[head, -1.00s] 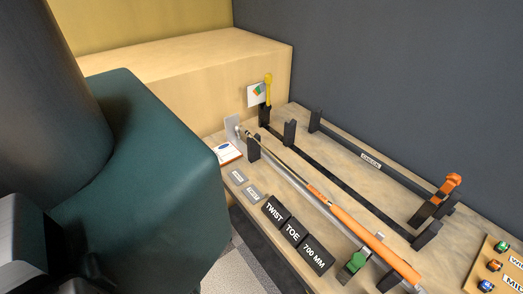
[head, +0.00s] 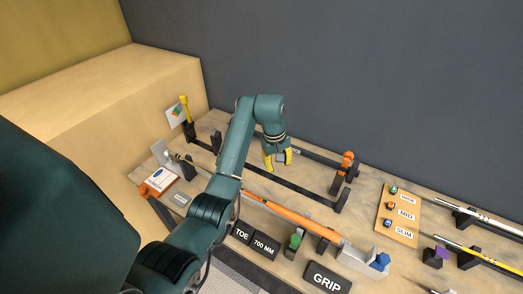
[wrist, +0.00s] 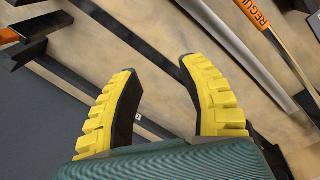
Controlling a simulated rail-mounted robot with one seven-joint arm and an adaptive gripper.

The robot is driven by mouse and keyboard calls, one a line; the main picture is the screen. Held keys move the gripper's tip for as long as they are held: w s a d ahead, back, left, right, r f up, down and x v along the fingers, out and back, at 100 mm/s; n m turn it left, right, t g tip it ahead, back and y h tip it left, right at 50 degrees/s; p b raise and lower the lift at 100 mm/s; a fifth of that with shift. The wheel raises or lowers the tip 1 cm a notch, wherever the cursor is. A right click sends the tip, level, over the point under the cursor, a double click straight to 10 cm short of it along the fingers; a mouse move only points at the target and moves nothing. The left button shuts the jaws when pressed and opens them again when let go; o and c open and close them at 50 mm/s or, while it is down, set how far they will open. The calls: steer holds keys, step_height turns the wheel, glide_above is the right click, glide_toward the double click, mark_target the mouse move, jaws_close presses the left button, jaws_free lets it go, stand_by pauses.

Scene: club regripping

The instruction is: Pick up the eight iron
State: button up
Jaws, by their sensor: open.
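A club with a metal head and an orange grip (head: 285,213) lies across the bench on dark supports. Its head (head: 160,153) is at the left end, and my arm hides part of the shaft. No number is legible on it. In the wrist view the orange grip (wrist: 254,14) shows at the top right, with lettering on it. My gripper (head: 278,160) has yellow ribbed fingertips and is behind the club, over the dark rails. In the wrist view my gripper (wrist: 163,100) is open with nothing between its fingers.
A dark rail rack (head: 297,188) with an orange clamp (head: 347,160) stands behind the club. Black label blocks (head: 264,246) and a green-topped stand (head: 295,241) are in front. A wooden board (head: 399,214) and two other clubs (head: 490,256) are at the right. A dark wall rises behind.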

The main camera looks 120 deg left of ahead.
steer(key=s+d+r+n+p, duration=0.1)
steer(key=s+d+r+n, duration=0.1)
steer(key=s, duration=0.8)
steer(key=s+d+r+n+p, duration=0.1)
steer(key=s+r+n, duration=0.2)
steer(key=s, duration=0.8)
steer(key=n+g+p, duration=0.1)
steer(key=n, duration=0.1)
glide_toward(193, 164)
steer(key=f, duration=0.3)
steer(key=f+b, duration=0.1)
steer(key=f, duration=0.3)
steer(key=a+f, duration=0.1)
steer(key=f, duration=0.2)
steer(key=shift+w+f, duration=0.15)
steer(key=shift+f, duration=0.1)
jaws_close()
steer(key=shift+a+r, duration=0.1)
